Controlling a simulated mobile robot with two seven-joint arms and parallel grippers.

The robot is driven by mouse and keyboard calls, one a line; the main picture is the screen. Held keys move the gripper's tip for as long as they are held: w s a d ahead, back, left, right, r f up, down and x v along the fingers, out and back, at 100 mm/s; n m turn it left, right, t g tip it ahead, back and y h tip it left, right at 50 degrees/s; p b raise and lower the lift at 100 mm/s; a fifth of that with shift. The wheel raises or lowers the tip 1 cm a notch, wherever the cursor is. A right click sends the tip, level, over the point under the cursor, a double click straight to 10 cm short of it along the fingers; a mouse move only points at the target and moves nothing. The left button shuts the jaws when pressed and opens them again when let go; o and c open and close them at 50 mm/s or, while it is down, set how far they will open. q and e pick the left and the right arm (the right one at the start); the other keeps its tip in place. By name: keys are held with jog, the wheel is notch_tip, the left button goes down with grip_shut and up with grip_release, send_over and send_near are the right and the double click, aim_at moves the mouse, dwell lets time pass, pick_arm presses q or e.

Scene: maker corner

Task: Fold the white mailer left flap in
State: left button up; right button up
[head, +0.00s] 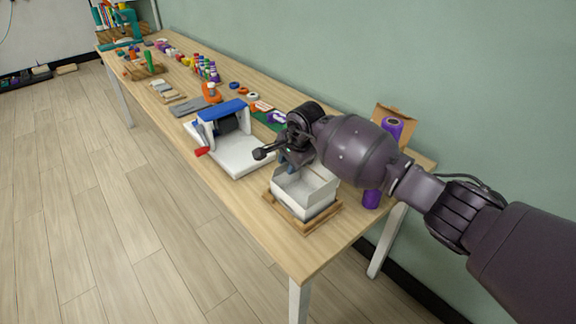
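The white mailer (303,203) is an open box sitting on a wooden tray (287,214) near the close end of the table. Its upper edges and flaps are partly hidden by my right arm, so I cannot tell the state of the left flap. My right gripper (277,158) hangs over the far left side of the mailer, close above it. Its fingers are small and partly covered by the wrist, so its opening cannot be told. My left gripper is not in view.
Purple spools (372,198) and a cardboard box (404,115) are at the wall side. Small bottles (207,70) and tools fill the far table. The near table corner (305,262) is clear.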

jog(key=shift+w+a+f, duration=0.15)
jog(key=shift+w+f, duration=0.05)
jog(key=shift+f, duration=0.35)
jog(key=shift+c, duration=0.3)
grip_shut()
jog(key=shift+s+d+f+t+y, duration=0.1)
jog(key=shift+s+d+t+y, duration=0.15)
jog(key=shift+t+y, duration=0.5)
jog(key=shift+s+d+f+t+y, duration=0.15)
jog(key=shift+t+y, duration=0.15)
jog(key=shift+t, duration=0.3)
jog(key=shift+s+a+f+t+y, duration=0.1)
jog(key=shift+t+y, duration=0.15)
jog(key=shift+t, duration=0.3)
jog(key=shift+t+y, duration=0.3)
jog(key=shift+t, duration=0.1)
jog(key=shift+c, duration=1.9)
grip_release()
